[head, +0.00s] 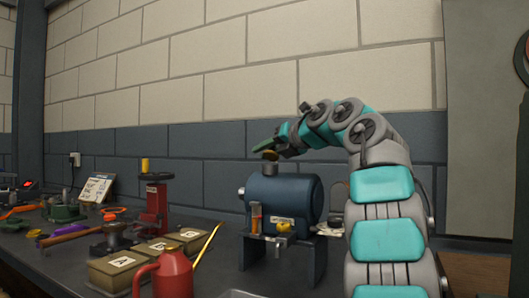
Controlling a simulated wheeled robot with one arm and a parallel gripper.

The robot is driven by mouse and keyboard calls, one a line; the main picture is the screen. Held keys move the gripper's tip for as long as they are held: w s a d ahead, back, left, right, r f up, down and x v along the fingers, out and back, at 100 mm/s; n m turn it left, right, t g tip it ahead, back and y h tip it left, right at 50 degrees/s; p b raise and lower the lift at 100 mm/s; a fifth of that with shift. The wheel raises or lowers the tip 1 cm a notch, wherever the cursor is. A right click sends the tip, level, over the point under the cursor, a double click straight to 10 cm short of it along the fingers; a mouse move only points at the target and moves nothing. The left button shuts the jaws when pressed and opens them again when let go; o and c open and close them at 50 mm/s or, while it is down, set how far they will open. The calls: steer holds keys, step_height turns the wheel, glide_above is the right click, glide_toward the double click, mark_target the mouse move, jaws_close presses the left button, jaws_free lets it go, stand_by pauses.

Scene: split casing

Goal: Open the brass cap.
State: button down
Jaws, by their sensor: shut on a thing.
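The blue casing (284,197) is a rounded drum lying on a dark stand on the bench, in the middle of the head view. A short grey neck (271,168) rises from its top. The brass cap (270,155) is a small gold-coloured piece right at the top of the neck. My gripper (270,148) reaches in from the right, above the neck, and is shut on the brass cap. The fingers partly hide the cap. I cannot tell whether the cap still touches the neck.
A sight glass with orange fluid (256,217) and a yellow fitting (283,227) are on the casing's front. A red oil can (172,276) and lettered boxes (122,265) stand at front left. A red press (157,205) and several tools lie further left.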

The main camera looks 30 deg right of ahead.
steer(key=shift+d, duration=0.1)
stand_by(0.7)
steer(key=c, duration=0.7)
jaws_free()
steer(key=v, duration=0.7)
steer(key=shift+s+d+r+b, duration=0.1)
steer(key=shift+s+b, duration=0.2)
steer(key=shift+s, duration=0.05)
